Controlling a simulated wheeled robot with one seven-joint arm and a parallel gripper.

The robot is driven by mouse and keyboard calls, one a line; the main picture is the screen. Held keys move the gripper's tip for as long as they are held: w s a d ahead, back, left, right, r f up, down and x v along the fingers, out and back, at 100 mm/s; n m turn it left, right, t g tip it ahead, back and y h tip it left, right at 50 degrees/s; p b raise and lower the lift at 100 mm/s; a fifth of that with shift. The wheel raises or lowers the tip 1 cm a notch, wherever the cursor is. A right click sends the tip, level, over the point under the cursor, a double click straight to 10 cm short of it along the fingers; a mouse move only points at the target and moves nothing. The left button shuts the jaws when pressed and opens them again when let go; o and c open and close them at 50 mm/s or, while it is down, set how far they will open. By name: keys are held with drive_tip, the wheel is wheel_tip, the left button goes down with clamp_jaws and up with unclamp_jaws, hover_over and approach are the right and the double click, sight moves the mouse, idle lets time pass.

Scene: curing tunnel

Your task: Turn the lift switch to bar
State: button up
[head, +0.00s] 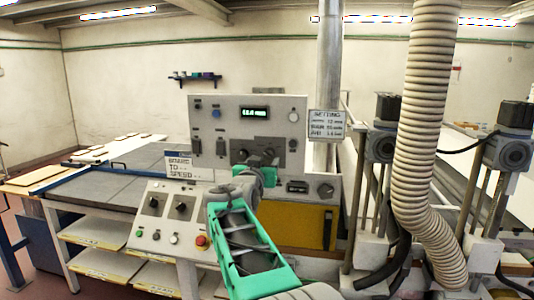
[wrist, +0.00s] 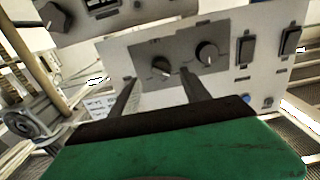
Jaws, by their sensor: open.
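The grey upright control panel (head: 227,123) stands ahead of me. Its dark plate carries two rotary knobs, a left one (wrist: 161,67) and a right one (wrist: 206,53) in the wrist view, each with a pale pointer mark. The labels are too small to read, so I cannot tell which control is the lift switch. My gripper (head: 256,163) is in front of this plate and partly hides it in the head view. In the wrist view my gripper (wrist: 158,76) is open, its fingers apart below and around the left knob; contact cannot be told.
A sloped console (head: 160,222) with two dark knobs and a red button (head: 201,240) is at lower left. Two rocker switches (wrist: 267,45) sit beside the plate. A ribbed hose (head: 425,130) and motor units (head: 507,153) stand at right.

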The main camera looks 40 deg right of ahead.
sight(268, 156)
drive_tip(key=p+x, duration=0.1)
drive_tip(key=x, duration=0.4)
drive_tip(key=shift+w+d+p, duration=0.15)
drive_tip(key=shift+p, duration=0.2)
clamp_jaws()
